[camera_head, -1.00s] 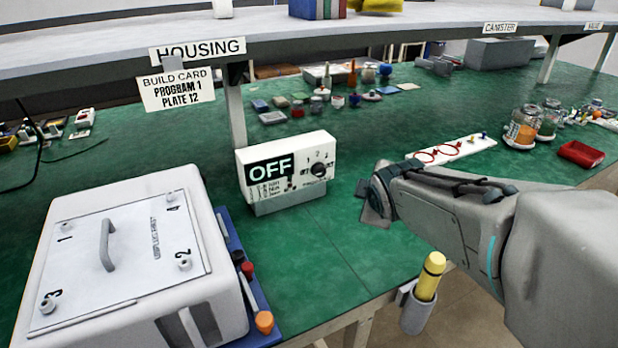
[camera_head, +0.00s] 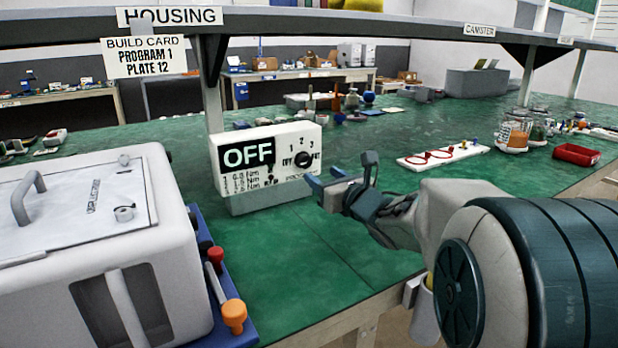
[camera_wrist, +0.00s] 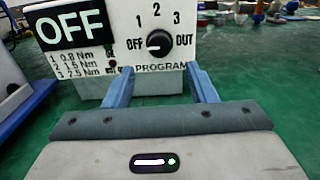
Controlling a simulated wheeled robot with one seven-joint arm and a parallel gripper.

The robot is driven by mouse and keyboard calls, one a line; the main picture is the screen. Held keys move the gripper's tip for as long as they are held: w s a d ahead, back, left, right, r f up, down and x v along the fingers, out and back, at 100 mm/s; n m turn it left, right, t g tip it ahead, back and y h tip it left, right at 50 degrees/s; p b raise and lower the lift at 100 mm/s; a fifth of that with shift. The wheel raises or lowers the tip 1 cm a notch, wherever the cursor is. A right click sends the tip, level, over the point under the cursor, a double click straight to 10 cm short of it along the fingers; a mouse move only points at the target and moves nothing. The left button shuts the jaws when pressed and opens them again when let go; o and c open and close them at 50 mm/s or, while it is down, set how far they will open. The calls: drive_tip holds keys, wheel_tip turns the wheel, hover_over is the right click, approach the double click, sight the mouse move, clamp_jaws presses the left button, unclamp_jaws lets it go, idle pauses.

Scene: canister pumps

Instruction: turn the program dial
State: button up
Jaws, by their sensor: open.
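The program dial is a round black knob (camera_wrist: 158,43) on the front of a white control box (camera_head: 225,178). Its marks read OFF, 1, 2, 3 and OUT, and its white pointer line aims toward OFF. The knob also shows in the head view (camera_head: 303,160). The box's display (camera_head: 248,155) reads OFF. My gripper (camera_wrist: 160,82) is open and empty, facing the box front. In the wrist view its two blue fingers stand below and either side of the knob, apart from it. A build card (camera_head: 146,57) above reads PROGRAM 1, PLATE 12.
A white housing with a handled lid (camera_head: 85,225) stands at the left. Orange- and red-ended tools (camera_head: 234,313) lie on a blue tray beside it. A shelf (camera_head: 350,27) runs overhead. A white board with red rings (camera_head: 443,156) and a red bin (camera_head: 576,154) lie right. Green bench is clear before the box.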

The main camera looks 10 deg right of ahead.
sight(307, 165)
drive_tip(key=x, duration=0.7)
drive_tip(key=shift+s, duration=0.1)
drive_tip(key=shift+f, duration=0.1)
drive_tip(key=c, duration=1)
